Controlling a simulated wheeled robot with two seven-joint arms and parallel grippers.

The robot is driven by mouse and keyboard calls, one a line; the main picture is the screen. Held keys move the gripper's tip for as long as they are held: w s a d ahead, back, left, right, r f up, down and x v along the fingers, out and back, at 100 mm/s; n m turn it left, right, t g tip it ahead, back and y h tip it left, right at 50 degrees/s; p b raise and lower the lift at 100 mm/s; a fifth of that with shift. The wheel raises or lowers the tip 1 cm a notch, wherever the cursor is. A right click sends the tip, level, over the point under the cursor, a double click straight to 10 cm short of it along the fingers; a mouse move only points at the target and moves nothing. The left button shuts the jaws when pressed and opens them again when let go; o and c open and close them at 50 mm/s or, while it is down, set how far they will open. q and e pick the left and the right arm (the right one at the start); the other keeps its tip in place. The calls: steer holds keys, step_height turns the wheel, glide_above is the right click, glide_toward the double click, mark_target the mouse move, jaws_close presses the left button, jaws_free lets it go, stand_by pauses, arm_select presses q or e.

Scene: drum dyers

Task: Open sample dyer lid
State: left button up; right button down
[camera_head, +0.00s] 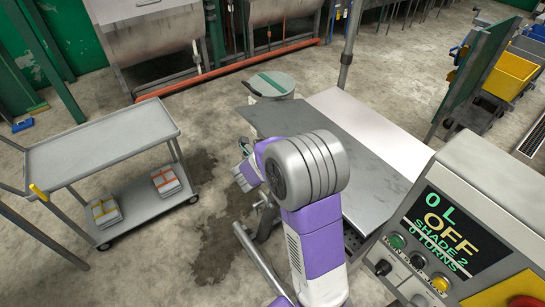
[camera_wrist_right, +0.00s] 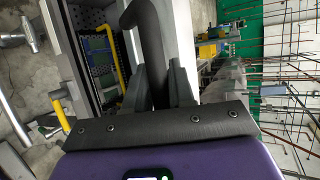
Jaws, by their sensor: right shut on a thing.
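My right arm reaches over a dark grey flat panel (camera_head: 385,181) in the head view. Its purple wrist and hand (camera_head: 247,172) are at the panel's left edge, partly hidden behind my arm's large grey joint. In the right wrist view my right gripper (camera_wrist_right: 158,88) is shut on a dark curved bar-like handle (camera_wrist_right: 152,40), which runs up between the two fingers. A grey edge beside it borders an opening with a dark perforated inside (camera_wrist_right: 98,60). I cannot tell surely which part is the sample dyer's lid. My left gripper is out of view.
A control box (camera_head: 484,207) at the right reads 0 L, OFF, SHADE 2, 0 TURNS. A grey trolley (camera_head: 105,143) with folded bundles stands at left. A white-green drum (camera_head: 272,86) stands behind the panel. Yellow bins (camera_head: 510,75) are at far right. Floor between trolley and panel is clear but stained.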

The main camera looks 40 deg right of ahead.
steer(key=shift+s+d+r+p, duration=0.15)
steer(key=shift+d+r+p, duration=0.5)
steer(key=shift+r, duration=0.35)
steer(key=shift+s+d+r+p, duration=0.1)
steer(key=shift+d+r+p, duration=0.45)
steer(key=shift+r, duration=0.45)
steer(key=c, duration=1.3)
jaws_free()
steer(key=shift+o, duration=1.2)
steer(key=shift+d+f, duration=0.1)
steer(key=shift+d, duration=0.1)
steer(key=shift+a, duration=0.15)
steer(key=shift+a, duration=0.25)
steer(key=v, duration=0.7)
